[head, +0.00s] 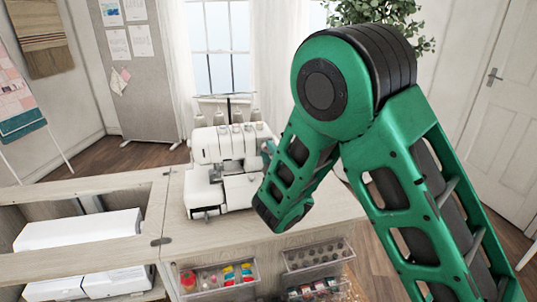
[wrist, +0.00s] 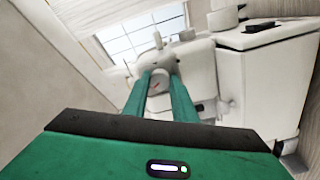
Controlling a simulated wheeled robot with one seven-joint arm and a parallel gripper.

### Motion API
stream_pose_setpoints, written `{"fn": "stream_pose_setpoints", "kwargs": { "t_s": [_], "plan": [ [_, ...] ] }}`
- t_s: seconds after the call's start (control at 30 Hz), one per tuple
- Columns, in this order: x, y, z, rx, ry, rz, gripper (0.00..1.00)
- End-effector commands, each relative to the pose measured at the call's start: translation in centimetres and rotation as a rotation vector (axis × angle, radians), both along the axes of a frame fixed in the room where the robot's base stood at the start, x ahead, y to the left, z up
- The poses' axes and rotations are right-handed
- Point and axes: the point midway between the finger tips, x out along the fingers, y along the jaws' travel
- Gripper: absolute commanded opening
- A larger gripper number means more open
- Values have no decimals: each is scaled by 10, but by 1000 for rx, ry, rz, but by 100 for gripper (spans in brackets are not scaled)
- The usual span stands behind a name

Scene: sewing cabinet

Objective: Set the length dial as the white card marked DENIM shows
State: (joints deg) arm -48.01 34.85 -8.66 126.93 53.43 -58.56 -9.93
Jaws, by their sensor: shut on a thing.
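The white sewing machine (head: 228,165) stands on the cabinet top in the head view. In the wrist view its pale body (wrist: 203,68) lies beyond my fingers. My gripper (wrist: 159,82) has its two green fingers shut on a small pale round dial (wrist: 158,77) at the machine's side. A small red mark shows on the dial between the fingers. Its label and scale cannot be read. In the head view my arm partly covers the machine's right side, and the dial is hidden. No card can be read as DENIM in either view.
Pale sheets (head: 118,44) hang on a grey pinboard (head: 152,85), their writing too small to read. Clear bins (head: 218,277) of spools are on the cabinet front. White boxes (head: 80,230) sit in the open cabinet at left. A window (head: 228,55) is behind the machine.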

Motion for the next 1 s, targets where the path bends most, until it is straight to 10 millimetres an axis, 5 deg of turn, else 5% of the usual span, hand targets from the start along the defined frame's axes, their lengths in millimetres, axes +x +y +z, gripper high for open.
{"fn": "stream_pose_setpoints", "kwargs": {
  "t_s": [0.07, 0.1, 0.17, 0.57, 1.0],
  "plan": [
    [0, -3, -1, -3, 3, -5, 2],
    [0, -3, -1, -3, 3, -5, 34],
    [0, -2, -1, -2, 3, -4, 43],
    [-5, -2, -1, 0, 2, -1, 43],
    [-63, -18, -2, -7, 5, 1, 43]
  ]
}}
